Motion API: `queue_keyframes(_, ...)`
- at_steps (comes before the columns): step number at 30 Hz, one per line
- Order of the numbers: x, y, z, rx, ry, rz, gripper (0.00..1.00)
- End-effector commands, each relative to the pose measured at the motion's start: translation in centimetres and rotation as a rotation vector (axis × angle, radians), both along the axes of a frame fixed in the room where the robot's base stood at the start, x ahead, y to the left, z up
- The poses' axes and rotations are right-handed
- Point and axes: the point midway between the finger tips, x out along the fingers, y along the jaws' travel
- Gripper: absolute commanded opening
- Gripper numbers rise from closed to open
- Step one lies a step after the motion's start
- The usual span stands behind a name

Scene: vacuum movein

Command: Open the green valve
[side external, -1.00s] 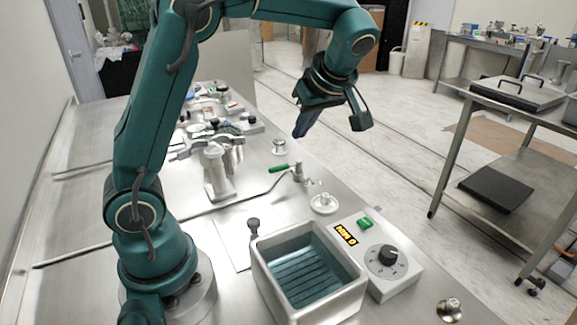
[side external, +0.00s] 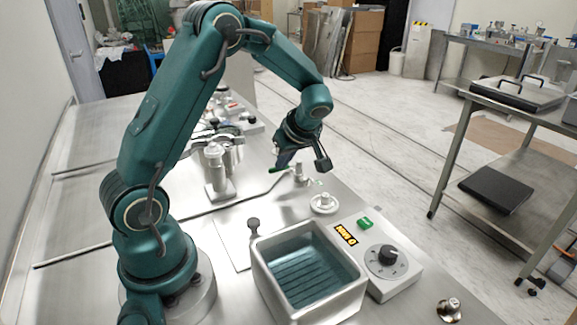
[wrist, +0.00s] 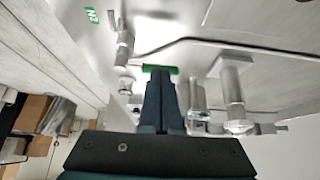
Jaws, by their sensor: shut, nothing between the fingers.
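The green valve handle (side external: 283,169) lies roughly level on a small metal valve (side external: 299,172) on the steel bench, beyond the square basin. In the wrist view, the handle (wrist: 160,69) shows as a green bar crossing just past my fingertips. My gripper (side external: 282,162) points down at the handle with its fingers close together and nothing between them. In the wrist view my gripper (wrist: 160,74) is right by the handle's middle. I cannot tell whether the fingertips touch it. The fingers hide part of the handle in the side view.
A metal cylinder assembly (side external: 217,172) stands left of the valve. A round white fitting (side external: 324,203), a control box with a dial (side external: 386,258) and a grey basin (side external: 262,268) are nearer the camera. A thin tube (side external: 240,203) runs along the bench to the valve.

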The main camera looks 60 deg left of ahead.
Motion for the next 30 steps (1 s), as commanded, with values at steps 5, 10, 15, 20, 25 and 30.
queue_keyframes(5,-0.01,0.17,-0.31,-0.001,0.0,0.0,0.0)
queue_keyframes(10,0.0,0.16,-0.27,0.0,0.001,-0.001,0.0)
queue_keyframes(15,-0.02,0.2,-0.25,0.0,0.0,-0.009,0.0)
queue_keyframes(20,-0.1,0.42,-0.21,0.0,0.0,-0.046,0.0)
queue_keyframes(25,-0.16,0.54,-0.25,0.0,0.001,-0.068,0.0)
queue_keyframes(30,-0.21,0.72,-0.24,-0.001,0.0,-0.096,0.0)
